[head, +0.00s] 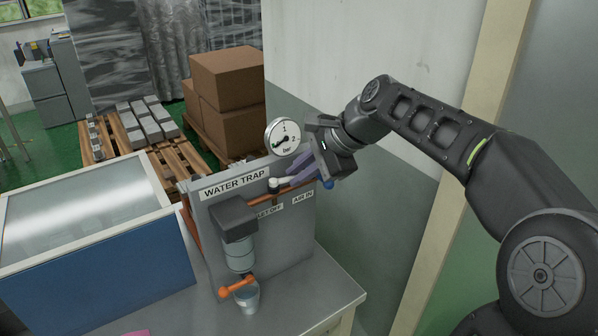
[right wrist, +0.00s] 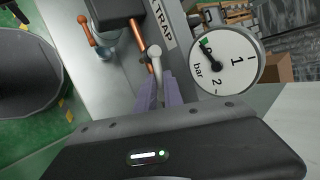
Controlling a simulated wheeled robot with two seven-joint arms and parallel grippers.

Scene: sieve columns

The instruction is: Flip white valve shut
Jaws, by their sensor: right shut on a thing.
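The white valve (head: 274,184) sits on the copper pipe of the grey WATER TRAP panel (head: 290,232), by the label that reads in part "OFF". In the right wrist view its pale lever (right wrist: 156,58) rises between the purple fingers of my right gripper (right wrist: 161,84). My right gripper (head: 287,174) comes in from the right in the head view and is shut on the lever. The fingers partly cover the valve there, so the lever's exact angle is hard to tell. My left gripper is not in view.
A round pressure gauge (head: 283,137) stands just above the valve, close to my fingers. An orange handle (head: 236,288) sits low on the trap, over a small cup (head: 247,299). A blue-sided case (head: 95,268) is at left; a wall stands behind my right arm.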

